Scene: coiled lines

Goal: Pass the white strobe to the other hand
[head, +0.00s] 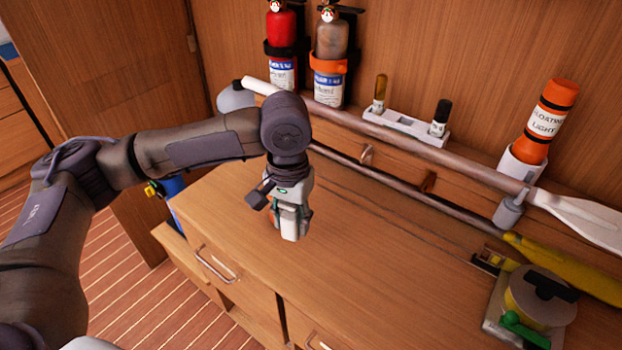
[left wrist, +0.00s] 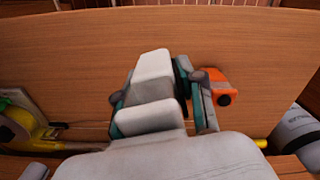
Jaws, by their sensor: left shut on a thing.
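My left gripper (head: 291,212) reaches over the wooden counter from the left and points down. It is shut on the white strobe (head: 290,226), whose pale lower end shows below the fingers. In the left wrist view the strobe (left wrist: 153,70) is a white block between the two fingers of the left gripper (left wrist: 160,105); the fingers hide part of its sides. I cannot tell how far it is above the counter. My right gripper is in neither view.
An orange item (left wrist: 217,84) with a black knob shows beside the fingers. The counter (head: 370,270) is mostly clear. Oars (head: 420,148) run along the back, near an orange floating light (head: 548,118) and two extinguishers (head: 282,45). A winch-like device (head: 540,300) sits at the right.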

